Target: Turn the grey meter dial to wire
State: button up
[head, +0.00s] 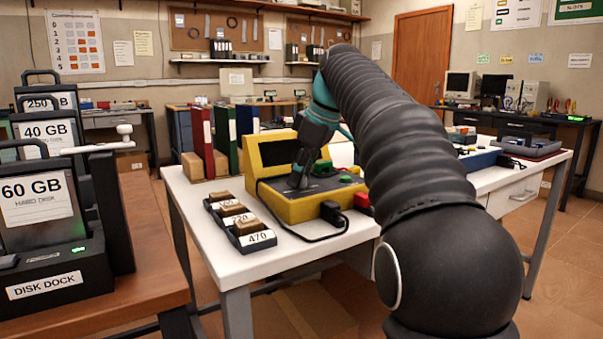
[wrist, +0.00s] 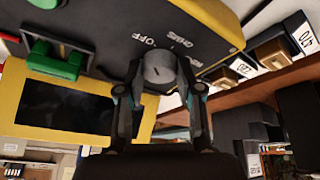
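The yellow meter (head: 300,205) with a dark face stands on the white table. Its grey dial (wrist: 160,68) is a short round knob on the dark panel in the wrist view, with a small pale mark on it. The panel lettering near it reads OFF and OHMS; a wire label is not readable. My gripper (wrist: 159,66) has one finger on each side of the dial, apparently touching it. In the head view my gripper (head: 303,172) reaches down onto the meter's face and hides the dial.
A green part (wrist: 55,64) sits on the panel beside the dial. Labelled blocks (head: 255,238) stand in a row left of the meter. Coloured binders (head: 222,135) stand behind.

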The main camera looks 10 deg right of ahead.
jog(key=shift+c, duration=1.1)
jog(key=m+p, duration=0.1)
jog(key=m, duration=0.1)
jog(key=m+h+p, duration=0.1)
jog(key=shift+s+a+r+m+t, duration=0.1)
jog(key=shift+a+r+m+t, duration=0.05)
jog(key=shift+m+t, duration=0.25)
jog(key=m+h+p, duration=0.2)
jog(key=m+p, duration=0.1)
jog(key=m, duration=0.2)
jog(key=shift+a, duration=0.15)
jog(key=m+h+p, duration=0.2)
jog(key=m, duration=0.3)
jog(key=shift+a+p, duration=0.1)
jog(key=shift+p, duration=0.3)
jog(key=shift+w+m+g+h+p, duration=0.1)
jog(key=shift+m+g+h+p, duration=0.25)
jog(key=shift+m, duration=0.65)
jog(key=shift+w+m+g+h+p, duration=0.15)
jog(key=shift+m+h, duration=0.3)
jog(key=shift+m, duration=0.55)
jog(key=shift+s+f, duration=0.1)
jog(key=shift+f, duration=0.1)
